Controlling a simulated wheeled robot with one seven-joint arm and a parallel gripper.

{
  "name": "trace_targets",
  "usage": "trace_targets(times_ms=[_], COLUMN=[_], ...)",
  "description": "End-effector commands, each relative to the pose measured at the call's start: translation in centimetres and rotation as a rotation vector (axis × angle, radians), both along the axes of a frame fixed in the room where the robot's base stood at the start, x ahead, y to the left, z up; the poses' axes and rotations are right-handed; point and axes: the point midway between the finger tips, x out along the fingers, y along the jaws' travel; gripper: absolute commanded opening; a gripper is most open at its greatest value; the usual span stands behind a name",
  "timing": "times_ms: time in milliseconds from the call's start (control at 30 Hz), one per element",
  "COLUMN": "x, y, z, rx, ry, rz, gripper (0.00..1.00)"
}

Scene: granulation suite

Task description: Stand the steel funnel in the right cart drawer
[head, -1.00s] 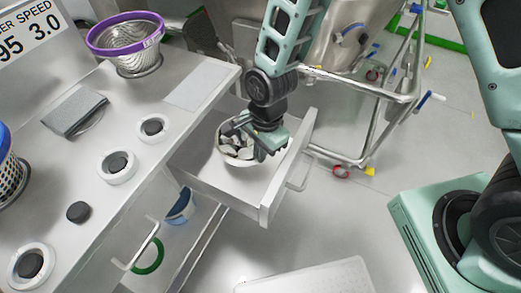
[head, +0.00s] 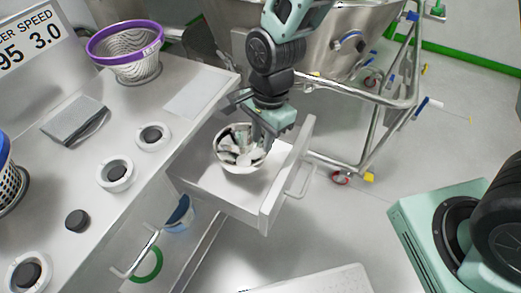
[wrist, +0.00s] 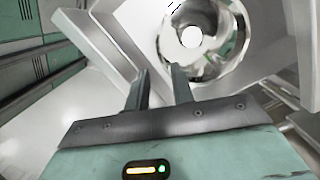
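The steel funnel (head: 229,158) is a shiny bowl-shaped piece with a wide round mouth facing up. It stands inside the open right cart drawer (head: 215,197), towards its back left, and looks upright. In the wrist view the funnel (wrist: 232,72) shows its round mouth with a bright round spot in the middle; its underside is hidden. My gripper (head: 262,140) is at the funnel's right rim in the head view. In the wrist view my gripper's two fingers (wrist: 160,72) are apart with nothing clearly between them. The right fingertip overlaps the rim; I cannot tell whether they touch.
Another opening below holds a blue item (head: 180,212) and a green ring (head: 147,264). A steel frame (head: 375,140) stands behind the drawer.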

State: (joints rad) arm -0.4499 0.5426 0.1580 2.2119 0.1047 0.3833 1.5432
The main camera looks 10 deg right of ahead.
Motion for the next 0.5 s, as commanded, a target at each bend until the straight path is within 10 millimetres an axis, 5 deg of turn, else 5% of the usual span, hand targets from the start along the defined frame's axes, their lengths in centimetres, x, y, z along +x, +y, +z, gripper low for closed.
trace_targets(times_ms=[200,500], x=[0.3,-0.3], y=[-0.3,-0.5], z=[3.2,4.7], rx=[0.000,0.005], ry=[-0.002,-0.007], rz=[0.001,0.057], gripper=[0.24,0.24])
